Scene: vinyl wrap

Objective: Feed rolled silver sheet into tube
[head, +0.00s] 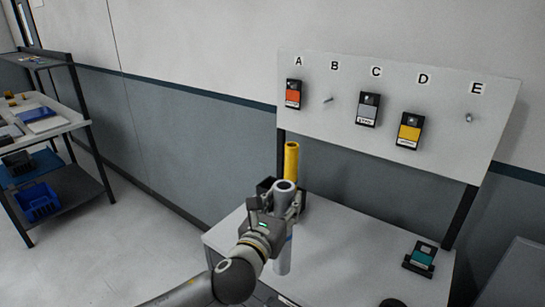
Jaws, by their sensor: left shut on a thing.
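A silver-grey hollow cylinder (282,262) stands roughly upright at the left part of the white table. It looks like the rolled silver sheet or a tube around it; I cannot tell which. Its open round top shows above my left gripper (278,203), which is shut on its upper part. My gripper and wrist hide much of its middle. A yellow upright cylinder (291,160) rises just behind it, its lower part hidden by the gripper and silver cylinder. I cannot tell whether the two touch. My right gripper is not in view.
The white table (350,235) is mostly clear in the middle. A teal-faced black holder (422,257) sits at its right. A board (450,90) lettered A to E carries orange (293,93), grey (368,108) and yellow (409,130) items. A shelf cart (75,123) stands far left.

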